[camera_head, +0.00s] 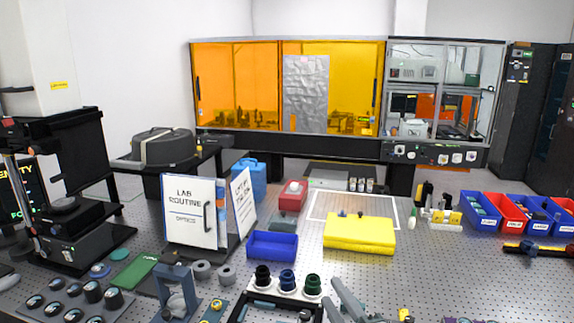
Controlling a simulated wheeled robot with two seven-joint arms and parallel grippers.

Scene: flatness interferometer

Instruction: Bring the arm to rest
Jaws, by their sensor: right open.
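My right gripper (332,291) shows at the bottom edge, right of centre. Its two grey fingers are apart, pointing up and left, with nothing seen between them. They are close to the right side of a dark-framed rack holding several dark round knobbed parts (287,280). The rest of my right arm is mostly cut off by the bottom edge. I cannot make out my left gripper.
A blue bin (272,245), a yellow block (359,234) and a lab routine binder (190,212) stand on the perforated table. Blue and red bins (480,211) line the right. Round parts crowd the front left. The table right of the yellow block has bare room.

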